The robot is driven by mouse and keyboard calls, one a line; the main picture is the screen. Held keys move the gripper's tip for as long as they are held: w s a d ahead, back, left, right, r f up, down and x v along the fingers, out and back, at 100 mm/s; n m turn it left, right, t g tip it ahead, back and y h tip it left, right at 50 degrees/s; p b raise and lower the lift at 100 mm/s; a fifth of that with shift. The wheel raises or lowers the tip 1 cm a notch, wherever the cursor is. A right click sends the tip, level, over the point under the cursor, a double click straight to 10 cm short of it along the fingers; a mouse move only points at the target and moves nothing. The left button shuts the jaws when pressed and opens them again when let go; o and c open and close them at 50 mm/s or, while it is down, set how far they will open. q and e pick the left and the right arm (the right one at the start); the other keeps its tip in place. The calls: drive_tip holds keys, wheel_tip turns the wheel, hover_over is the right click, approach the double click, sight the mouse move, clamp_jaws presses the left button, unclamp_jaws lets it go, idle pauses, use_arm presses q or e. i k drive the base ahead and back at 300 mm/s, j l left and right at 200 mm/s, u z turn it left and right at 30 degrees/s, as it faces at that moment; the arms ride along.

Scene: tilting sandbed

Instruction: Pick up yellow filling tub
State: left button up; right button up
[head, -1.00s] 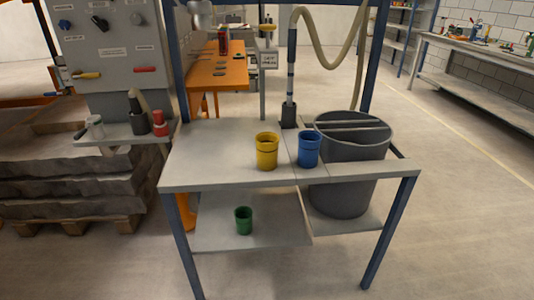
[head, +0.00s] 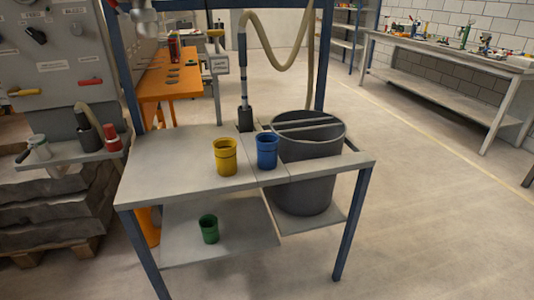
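The yellow filling tub (head: 225,157) stands upright on the grey table top (head: 160,165), near its middle. A blue tub (head: 267,152) stands just to its right, with a small gap between them. A green tub (head: 209,229) stands on the lower shelf (head: 245,240) of the same table. Neither of my grippers shows in the head view.
A large grey bin (head: 308,175) sits in the table's right part, with a hose (head: 283,62) hanging behind. A side shelf (head: 75,152) with small bottles and a control panel (head: 62,60) are at left. The floor (head: 430,220) at right is clear.

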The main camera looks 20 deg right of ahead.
sight(226, 158)
drive_tip(key=i+j+z, duration=0.1)
drive_tip(key=i+j, duration=0.15)
drive_tip(key=i+j+z, duration=0.1)
drive_tip(key=j, duration=0.4)
drive_tip(key=i+j+z, duration=0.15)
drive_tip(key=i+j, duration=0.15)
drive_tip(key=j, duration=0.1)
